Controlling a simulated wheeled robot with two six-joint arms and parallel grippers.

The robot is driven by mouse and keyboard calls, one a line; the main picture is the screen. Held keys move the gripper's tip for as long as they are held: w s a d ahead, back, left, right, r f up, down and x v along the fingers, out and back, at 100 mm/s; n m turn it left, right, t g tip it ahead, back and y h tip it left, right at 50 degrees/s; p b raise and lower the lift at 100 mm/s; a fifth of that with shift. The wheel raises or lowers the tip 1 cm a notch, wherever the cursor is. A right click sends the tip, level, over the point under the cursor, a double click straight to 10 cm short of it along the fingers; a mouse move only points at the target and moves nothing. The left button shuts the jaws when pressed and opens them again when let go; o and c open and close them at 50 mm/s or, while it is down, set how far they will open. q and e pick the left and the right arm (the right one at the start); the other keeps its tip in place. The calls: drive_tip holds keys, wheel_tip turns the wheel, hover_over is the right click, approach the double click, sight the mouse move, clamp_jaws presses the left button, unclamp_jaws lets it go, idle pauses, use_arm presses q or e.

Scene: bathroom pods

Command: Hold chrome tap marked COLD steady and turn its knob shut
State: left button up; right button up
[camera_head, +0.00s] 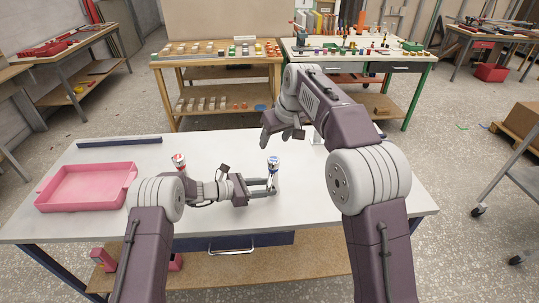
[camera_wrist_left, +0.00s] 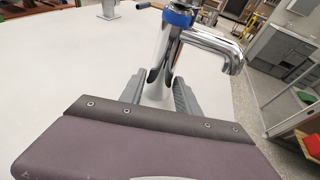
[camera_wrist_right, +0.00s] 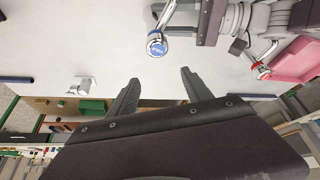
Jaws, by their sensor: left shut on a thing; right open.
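The chrome tap with a blue ring and blue cap (camera_head: 273,166) stands upright on the white table, right of centre. It also shows in the left wrist view (camera_wrist_left: 163,62) and from above in the right wrist view (camera_wrist_right: 157,46), where its blue cap bears small pale lettering. My left gripper (camera_head: 270,187) is shut on its chrome body, low down below the blue ring. The spout points right in the left wrist view. My right gripper (camera_head: 283,136) is open and empty, above the table and beyond the tap. Its fingers (camera_wrist_right: 156,80) are apart and do not touch the tap.
A second tap with a red top (camera_head: 179,162) stands to the left, beside my left arm. A pink tray (camera_head: 80,206) lies at the table's left. A dark bar (camera_head: 120,142) lies at the far edge. A white fixture (camera_wrist_right: 83,86) stands near my right gripper.

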sight(275, 161)
drive_tip(key=shift+a+f, duration=0.2)
wheel_tip(275, 161, down, 9)
drive_tip(key=shift+r, duration=0.1)
idle(0.4)
